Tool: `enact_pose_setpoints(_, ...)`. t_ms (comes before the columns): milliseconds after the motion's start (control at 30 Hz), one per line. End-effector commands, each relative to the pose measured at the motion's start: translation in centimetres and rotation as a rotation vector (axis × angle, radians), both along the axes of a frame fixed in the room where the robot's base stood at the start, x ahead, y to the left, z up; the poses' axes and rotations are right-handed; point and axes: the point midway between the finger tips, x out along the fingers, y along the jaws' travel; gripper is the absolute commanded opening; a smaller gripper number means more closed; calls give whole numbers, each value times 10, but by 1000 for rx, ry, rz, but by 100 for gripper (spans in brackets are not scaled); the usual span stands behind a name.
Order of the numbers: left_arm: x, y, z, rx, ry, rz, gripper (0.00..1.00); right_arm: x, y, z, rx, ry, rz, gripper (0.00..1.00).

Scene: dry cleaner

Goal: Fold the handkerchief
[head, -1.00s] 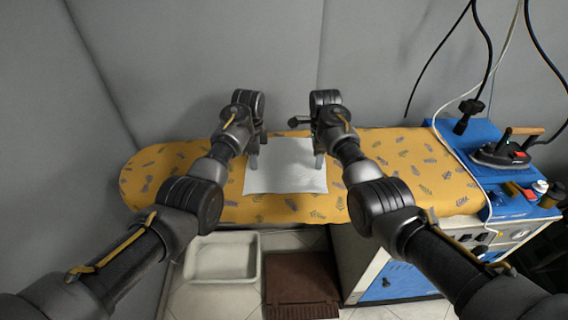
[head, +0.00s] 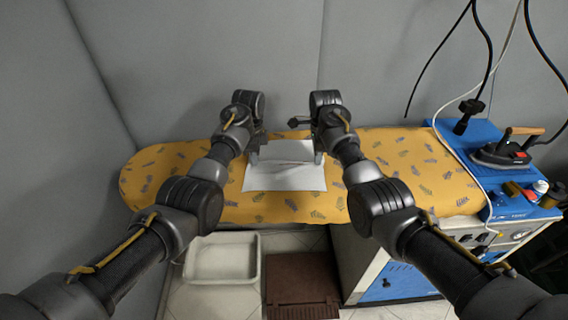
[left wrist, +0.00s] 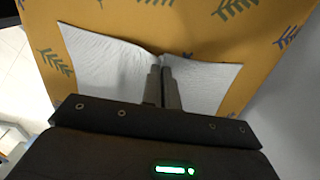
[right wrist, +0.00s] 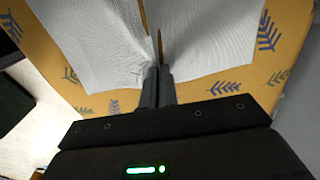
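The white handkerchief (head: 285,178) is on the yellow patterned ironing board (head: 220,205). Its near part lies flat and its far part is lifted between my grippers, with a bend across the middle. My left gripper (head: 256,156) is shut on the cloth at its left side; in the left wrist view the closed fingertips (left wrist: 163,72) pinch it, cloth spreading to both sides. My right gripper (head: 317,156) is shut on the right side; the right wrist view shows its closed fingertips (right wrist: 157,74) at the cloth (right wrist: 205,40). The cloth between the fingers is hidden.
Cables hang above. Grey walls stand behind and left.

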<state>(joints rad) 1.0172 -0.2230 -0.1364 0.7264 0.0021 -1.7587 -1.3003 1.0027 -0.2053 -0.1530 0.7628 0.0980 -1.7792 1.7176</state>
Motion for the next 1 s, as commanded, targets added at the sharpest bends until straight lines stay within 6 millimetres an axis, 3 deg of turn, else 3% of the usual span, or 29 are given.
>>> enact_pose_setpoints(267,0,0,3,0,1,0,0,0,0,3,0,1,0,0)
enact_pose_setpoints(700,0,0,40,0,0,0,0,0,0,40,0,0,0,0)
enact_pose_setpoints(1000,0,0,45,0,0,0,0,0,0,45,0,1,0,0)
